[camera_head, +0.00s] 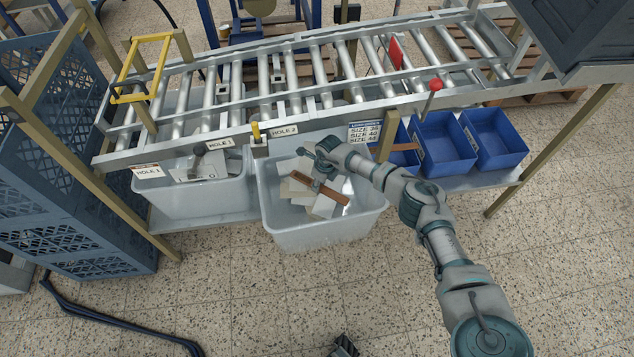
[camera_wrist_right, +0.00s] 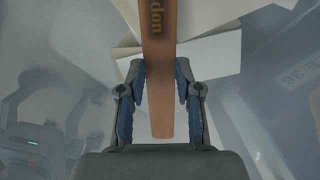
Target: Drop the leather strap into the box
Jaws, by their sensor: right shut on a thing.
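The brown leather strap (camera_head: 330,193) is held at the grey box (camera_head: 318,238) below the HOLE 2 label. My right gripper (camera_head: 318,184) is over this box, shut on the strap. In the right wrist view the strap (camera_wrist_right: 160,60) lies between the two fingers (camera_wrist_right: 160,100) and shows dark lettering. White pieces (camera_head: 290,190) lie in the box beneath it. I cannot tell whether the strap touches them. A dark part at the bottom edge (camera_head: 344,347) may be my left gripper; its fingers are not clear.
A roller conveyor (camera_head: 300,85) runs above the boxes. Another grey box (camera_head: 195,195) stands at left under HOLE 1. Blue bins (camera_head: 445,145) stand at right, with a brown strip (camera_head: 405,147) near the leftmost. Blue crates (camera_head: 80,180) stack at far left.

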